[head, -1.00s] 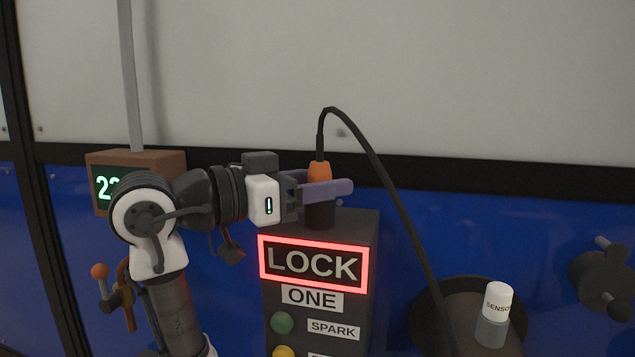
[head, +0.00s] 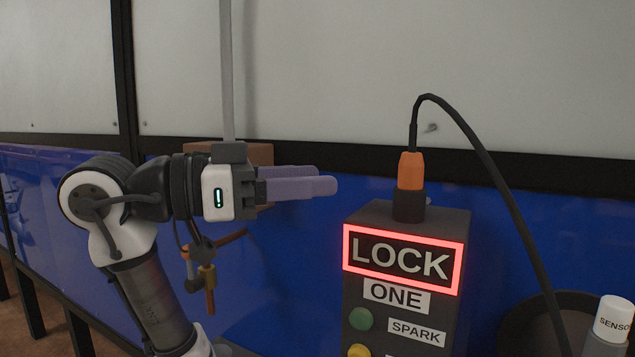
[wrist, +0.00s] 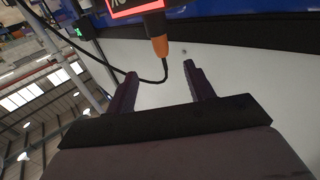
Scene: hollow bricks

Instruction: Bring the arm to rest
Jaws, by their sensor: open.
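My gripper (head: 328,181) is in the left half of the head view, pointing right with its purple fingers. It is open and empty, to the left of and apart from an orange plug (head: 410,171). The plug stands upright in a dark socket on top of the box with the lit LOCK sign (head: 403,260). A black cable rises from the plug and arcs down to the right. In the wrist view, both fingers of my gripper (wrist: 160,82) show apart, with the orange plug (wrist: 160,46) beyond them.
A white-capped SENSOR container (head: 612,318) stands at the lower right beside a dark round bowl. A brown box (head: 262,153) and grey pole (head: 227,70) are behind my gripper. A blue and pale wall runs behind. Space between my fingertips and the plug is clear.

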